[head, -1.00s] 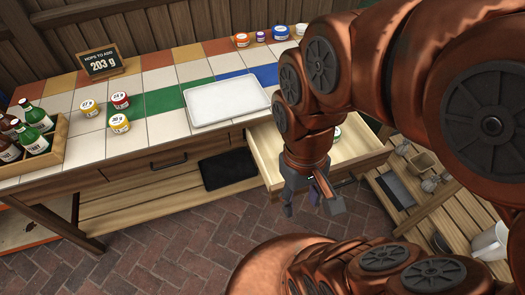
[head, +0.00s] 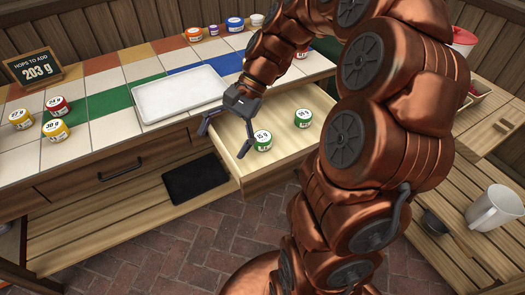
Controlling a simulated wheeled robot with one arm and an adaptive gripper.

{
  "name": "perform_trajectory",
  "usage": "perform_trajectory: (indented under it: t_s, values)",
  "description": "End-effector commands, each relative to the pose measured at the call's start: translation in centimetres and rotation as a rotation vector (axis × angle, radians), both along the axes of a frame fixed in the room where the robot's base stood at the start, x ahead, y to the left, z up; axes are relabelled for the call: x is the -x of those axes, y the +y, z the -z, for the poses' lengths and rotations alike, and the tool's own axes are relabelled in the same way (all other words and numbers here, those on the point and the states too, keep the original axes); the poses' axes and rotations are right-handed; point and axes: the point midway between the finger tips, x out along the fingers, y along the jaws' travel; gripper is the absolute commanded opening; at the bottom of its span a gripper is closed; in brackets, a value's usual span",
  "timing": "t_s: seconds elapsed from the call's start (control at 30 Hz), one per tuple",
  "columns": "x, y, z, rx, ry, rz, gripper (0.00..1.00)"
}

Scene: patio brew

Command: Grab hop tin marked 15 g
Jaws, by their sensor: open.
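A green and white tin (head: 262,140) stands in the open drawer near its front left; its lid label looks like 15 g. A second green tin (head: 303,118) stands farther back to the right in the same drawer, its small label hard to read. My gripper (head: 223,141) is open and empty, with its fingers pointing down over the drawer's left front edge. It is to the left of the tin that looks marked 15 g and apart from it.
The open drawer (head: 283,160) sticks out below the tiled counter. A white tray (head: 180,97) lies on the counter above it. Yellow and red tins (head: 57,130) stand at the left by a 203 g sign (head: 34,68).

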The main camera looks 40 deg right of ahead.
Motion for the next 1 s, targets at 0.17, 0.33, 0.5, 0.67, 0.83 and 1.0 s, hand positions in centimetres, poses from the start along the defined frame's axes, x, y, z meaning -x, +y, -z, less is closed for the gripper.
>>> perform_trajectory:
  t_s: [0.17,0.33,0.5,0.67,0.83,1.0]
  values:
    - [-4.0,-4.6,4.7,-0.124,0.077,0.225,0.94]
    - [-6.7,-10.1,8.6,-0.242,0.154,0.432,0.94]
    - [-8.3,-16.4,13.0,-0.355,0.227,0.637,0.94]
    - [-8.6,-21.2,16.2,-0.439,0.28,0.781,0.94]
    - [-8.4,-24.0,17.9,-0.485,0.306,0.862,0.94]
    - [-8.7,-24.0,18.5,-0.497,0.314,0.879,0.94]
